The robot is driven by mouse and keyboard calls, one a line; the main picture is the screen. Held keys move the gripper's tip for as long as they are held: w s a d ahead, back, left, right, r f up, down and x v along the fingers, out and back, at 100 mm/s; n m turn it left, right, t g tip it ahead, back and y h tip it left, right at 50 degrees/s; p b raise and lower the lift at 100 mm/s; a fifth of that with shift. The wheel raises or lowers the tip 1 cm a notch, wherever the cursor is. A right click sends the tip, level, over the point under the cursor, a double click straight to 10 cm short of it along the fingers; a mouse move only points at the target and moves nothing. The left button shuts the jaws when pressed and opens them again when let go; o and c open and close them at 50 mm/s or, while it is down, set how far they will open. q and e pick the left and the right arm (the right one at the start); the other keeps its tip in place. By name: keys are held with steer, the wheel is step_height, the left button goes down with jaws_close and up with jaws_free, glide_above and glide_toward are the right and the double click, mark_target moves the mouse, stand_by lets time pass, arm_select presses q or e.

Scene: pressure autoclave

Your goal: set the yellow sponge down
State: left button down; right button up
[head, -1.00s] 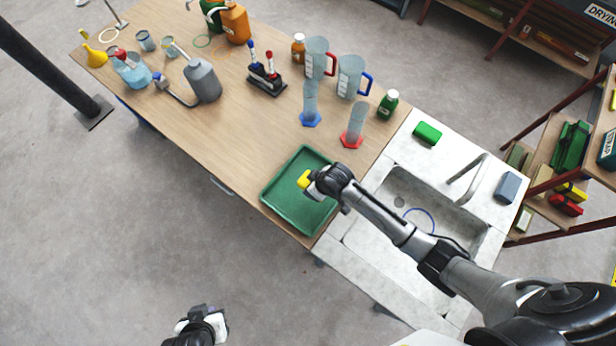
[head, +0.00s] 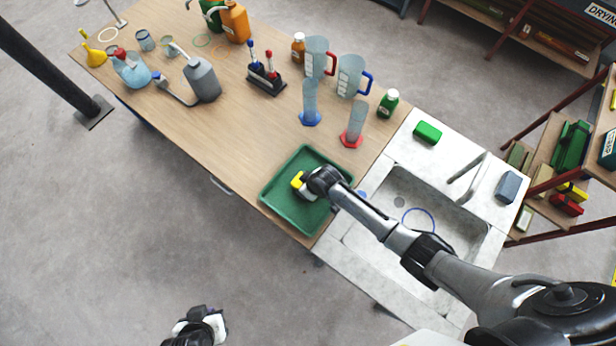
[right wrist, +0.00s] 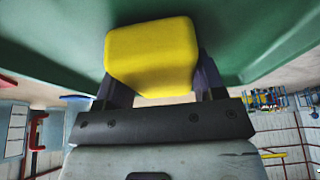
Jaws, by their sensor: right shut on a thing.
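The yellow sponge (head: 297,180) is over the inside of the green tray (head: 279,206) in the head view. My right gripper (head: 303,184) is shut on it, with the arm reaching in from the right across the sink. In the right wrist view the sponge (right wrist: 152,55) sits between the two dark fingers (right wrist: 155,80), close to the green tray surface (right wrist: 45,45). I cannot tell whether the sponge touches the tray floor. My left gripper (head: 201,325) hangs over the floor at the bottom of the head view, away from the table; its fingers are not clear.
The sink (head: 440,213) lies right of the tray, with a green sponge (head: 427,132) and a grey-blue block (head: 507,187) on its surround. A red-based cylinder (head: 353,125) and a blue-based cylinder (head: 310,103) stand behind the tray. The wooden table (head: 215,130) is clear left of the tray.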

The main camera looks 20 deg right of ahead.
steer(key=shift+f, duration=0.15)
steer(key=o, duration=0.9)
steer(key=shift+s+r, duration=0.1)
steer(key=shift+r, duration=0.3)
steer(key=p+v, duration=0.1)
steer(key=v, duration=0.9)
steer(key=shift+s, duration=0.1)
steer(key=shift+s+d+r, duration=0.15)
steer(key=shift+s+r, duration=0.05)
steer(key=shift+r, duration=0.45)
